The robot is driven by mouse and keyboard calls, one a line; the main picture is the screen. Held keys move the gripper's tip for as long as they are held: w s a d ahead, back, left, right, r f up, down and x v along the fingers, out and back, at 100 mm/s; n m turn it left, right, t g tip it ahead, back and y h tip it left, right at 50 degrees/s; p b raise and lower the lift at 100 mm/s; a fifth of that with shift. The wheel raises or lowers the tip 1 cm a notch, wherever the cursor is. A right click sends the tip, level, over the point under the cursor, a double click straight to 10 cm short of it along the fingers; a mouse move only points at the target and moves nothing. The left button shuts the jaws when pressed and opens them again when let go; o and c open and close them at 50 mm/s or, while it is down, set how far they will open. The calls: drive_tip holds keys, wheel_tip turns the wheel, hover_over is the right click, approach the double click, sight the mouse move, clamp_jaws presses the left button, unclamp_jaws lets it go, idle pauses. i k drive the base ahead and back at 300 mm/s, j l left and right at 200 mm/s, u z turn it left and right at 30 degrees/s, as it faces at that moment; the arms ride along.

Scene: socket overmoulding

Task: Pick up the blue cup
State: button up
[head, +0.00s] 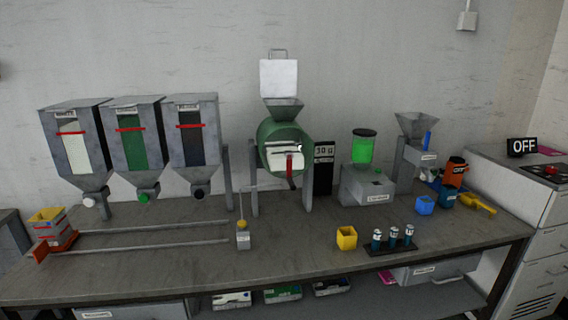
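A small blue cup (425,205), square and open at the top, stands upright on the right part of the workbench (290,262). It is in front of the grey hopper machine (418,150) and looks unobstructed. My gripper is not in the head view.
A yellow cup (346,238) stands left of the blue cup. A black rack (391,249) with several dark vials is in front. An orange and dark tool (455,172) and a yellow object (478,203) lie close by on the right. The bench's middle front is clear.

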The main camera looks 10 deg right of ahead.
sight(425, 205)
drive_tip(key=i+l+z, duration=0.95)
drive_tip(key=i+z, duration=0.15)
drive_tip(key=i, duration=0.3)
